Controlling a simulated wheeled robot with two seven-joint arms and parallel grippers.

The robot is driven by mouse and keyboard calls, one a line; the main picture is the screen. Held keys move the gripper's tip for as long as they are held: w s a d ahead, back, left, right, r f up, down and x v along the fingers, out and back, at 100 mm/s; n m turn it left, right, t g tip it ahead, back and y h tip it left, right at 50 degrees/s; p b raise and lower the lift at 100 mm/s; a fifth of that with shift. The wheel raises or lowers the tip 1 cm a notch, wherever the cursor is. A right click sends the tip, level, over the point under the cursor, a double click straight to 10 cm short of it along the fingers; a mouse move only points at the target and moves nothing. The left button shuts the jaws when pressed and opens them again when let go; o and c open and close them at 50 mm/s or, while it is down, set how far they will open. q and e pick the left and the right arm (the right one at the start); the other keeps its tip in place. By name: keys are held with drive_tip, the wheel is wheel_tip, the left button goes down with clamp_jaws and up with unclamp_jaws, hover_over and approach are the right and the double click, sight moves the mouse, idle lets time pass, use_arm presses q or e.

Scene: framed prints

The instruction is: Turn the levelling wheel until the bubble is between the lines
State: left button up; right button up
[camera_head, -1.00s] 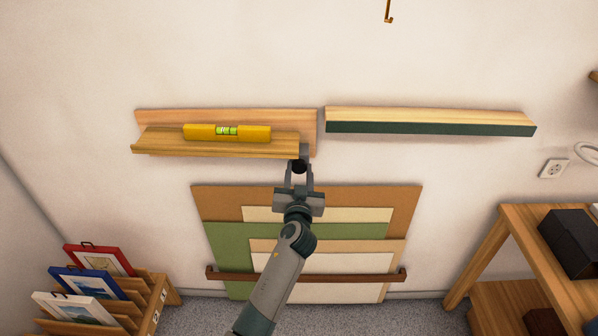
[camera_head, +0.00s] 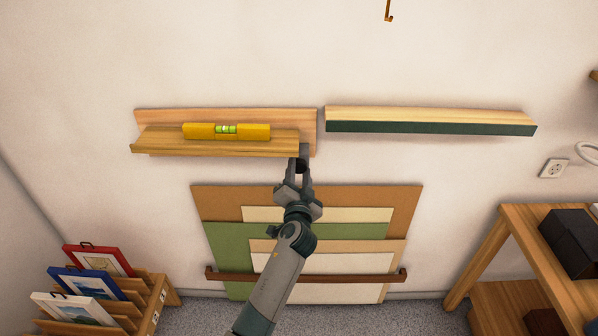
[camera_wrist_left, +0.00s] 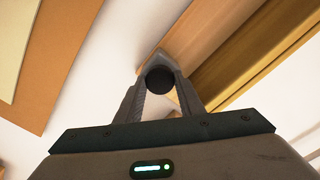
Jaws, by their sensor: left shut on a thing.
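A yellow spirit level (camera_head: 255,132) lies along the wooden ledge (camera_head: 165,144) on the wall in the head view. Its green vial (camera_head: 226,129) shows a pale patch near the middle; the bubble's exact place against the lines is too small to tell. My left gripper (camera_head: 302,168) is at the ledge's right end, reaching up from below. In the left wrist view, the fingers of my left gripper (camera_wrist_left: 160,95) are shut on a round black levelling wheel (camera_wrist_left: 160,84) beneath a grey bracket. In the head view the fingers largely hide the wheel. My right gripper is not in view.
A second ledge with a dark green front (camera_head: 430,128) is to the right. Boards (camera_head: 405,205) lean below behind a brown rail (camera_head: 340,277). A rack of framed prints (camera_head: 88,287) stands lower left, a wooden table (camera_head: 485,240) at right. A hook (camera_head: 389,18) hangs above.

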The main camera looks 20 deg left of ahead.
use_arm(q)
drive_tip(key=m, duration=0.4)
idle(0.3)
drive_tip(key=o, duration=1.1)
drive_tip(key=shift+c, duration=0.2)
drive_tip(key=b+v, duration=0.3)
drive_tip(key=v, duration=1.4)
drive_tip(key=shift+s+b, duration=0.2)
drive_tip(key=shift+b, duration=0.2)
